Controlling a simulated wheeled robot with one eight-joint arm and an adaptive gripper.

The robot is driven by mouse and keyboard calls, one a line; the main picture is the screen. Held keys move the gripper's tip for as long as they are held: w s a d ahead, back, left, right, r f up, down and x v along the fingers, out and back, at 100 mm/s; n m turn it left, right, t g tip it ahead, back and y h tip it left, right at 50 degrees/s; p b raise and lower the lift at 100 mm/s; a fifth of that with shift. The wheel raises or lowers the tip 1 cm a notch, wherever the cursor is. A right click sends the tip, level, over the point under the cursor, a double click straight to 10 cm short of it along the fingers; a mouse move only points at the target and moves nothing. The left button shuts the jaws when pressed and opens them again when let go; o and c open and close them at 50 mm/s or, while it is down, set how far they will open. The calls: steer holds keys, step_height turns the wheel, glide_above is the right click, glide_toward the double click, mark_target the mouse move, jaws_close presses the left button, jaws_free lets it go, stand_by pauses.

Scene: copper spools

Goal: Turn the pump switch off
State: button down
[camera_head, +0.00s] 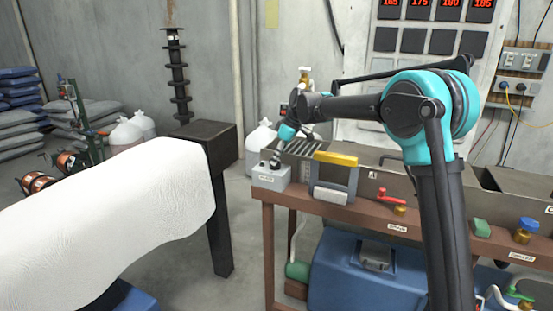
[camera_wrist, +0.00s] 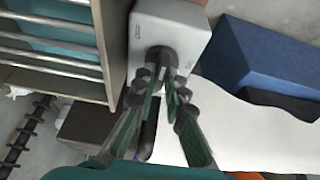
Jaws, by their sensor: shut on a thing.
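The pump switch is a small light grey box (camera_head: 268,178) with a label on its front, at the left end of the wooden bench. In the wrist view its pale housing (camera_wrist: 190,22) is at the top middle. A dark knob (camera_wrist: 160,56) stands out from it. My gripper (camera_head: 276,160) reaches down over the box from above. In the wrist view my gripper (camera_wrist: 167,80) has its two fingertips on either side of the knob, shut on it. The fingers partly hide the knob, and I cannot tell its on or off position.
A slotted metal tank (camera_head: 292,149) stands right behind the switch. A yellow-handled frame (camera_head: 336,172) and a red-handled valve (camera_head: 392,196) are to the right along the bench (camera_head: 345,212). A white-covered form (camera_head: 110,225) lies to the left, with open floor between.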

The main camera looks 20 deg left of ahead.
steer(key=c, duration=1.6)
jaws_free()
steer(key=shift+o, duration=0.2)
steer(key=shift+r, duration=0.1)
steer(key=v, duration=1.1)
steer(key=shift+d+r, duration=0.15)
steer(key=shift+r, duration=0.25)
